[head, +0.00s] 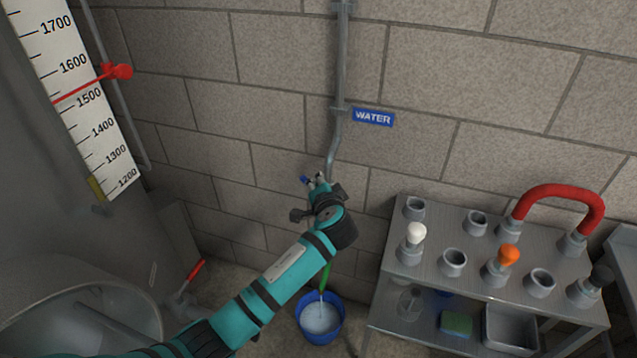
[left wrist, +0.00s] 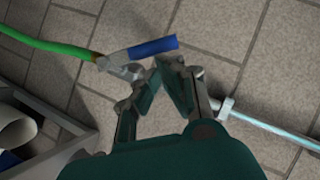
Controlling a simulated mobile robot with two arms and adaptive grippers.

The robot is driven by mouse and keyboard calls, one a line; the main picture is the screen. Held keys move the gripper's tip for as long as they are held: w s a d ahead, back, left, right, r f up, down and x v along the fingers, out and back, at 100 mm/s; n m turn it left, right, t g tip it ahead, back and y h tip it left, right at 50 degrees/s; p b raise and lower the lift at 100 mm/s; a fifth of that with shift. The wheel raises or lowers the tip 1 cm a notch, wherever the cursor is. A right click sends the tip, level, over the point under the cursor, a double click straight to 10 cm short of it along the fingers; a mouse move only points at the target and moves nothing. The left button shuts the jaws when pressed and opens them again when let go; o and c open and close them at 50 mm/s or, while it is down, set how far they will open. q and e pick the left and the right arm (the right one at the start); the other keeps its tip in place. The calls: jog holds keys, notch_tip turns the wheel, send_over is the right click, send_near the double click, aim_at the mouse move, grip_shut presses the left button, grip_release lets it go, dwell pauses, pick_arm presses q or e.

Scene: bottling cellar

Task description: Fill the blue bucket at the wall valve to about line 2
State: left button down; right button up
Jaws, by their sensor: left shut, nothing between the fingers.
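The blue bucket (head: 307,331) stands on the floor by the wall, with pale water in it; its level lines cannot be read. A green hose (head: 326,274) hangs down over it, with a thin pale streak below its end. The hose also shows in the left wrist view (left wrist: 42,43). The wall valve's blue handle (head: 305,180) is at the pipe's lower end; in the left wrist view the handle (left wrist: 153,48) lies just beyond my fingertips. My left gripper (left wrist: 164,68) is shut and empty, close to the handle; contact cannot be told. My right gripper is out of view.
A metal rack (head: 450,287) with grey sockets, a red curved hose (head: 560,192), and a green sponge (head: 456,323) stands right of the bucket. A blue WATER sign (head: 373,117) is beside the pipe (head: 341,60). A large tank with a scale (head: 80,95) is at left.

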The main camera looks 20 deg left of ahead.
aim_at(304, 183)
pick_arm(q)
jog(key=shift+a+n+g+h+p, duration=0.3)
jog(key=shift+a+n+h+p, duration=0.15)
jog(key=shift+p, duration=0.3)
dwell(0.4)
jog(key=a+n+h+p, duration=0.1)
jog(key=p, duration=0.1)
jog(key=a+f+n+h+p, duration=0.1)
jog(key=a+p, duration=0.1)
jog(key=shift+n+g+h+p, duration=0.35)
jog(key=shift+g+p, duration=0.05)
jog(key=shift+a+f+n+h+p, duration=0.9)
jog(key=shift+a+f+h+p, duration=0.1)
jog(key=shift+f+h+p, duration=0.15)
jog(key=shift+w+r, duration=0.1)
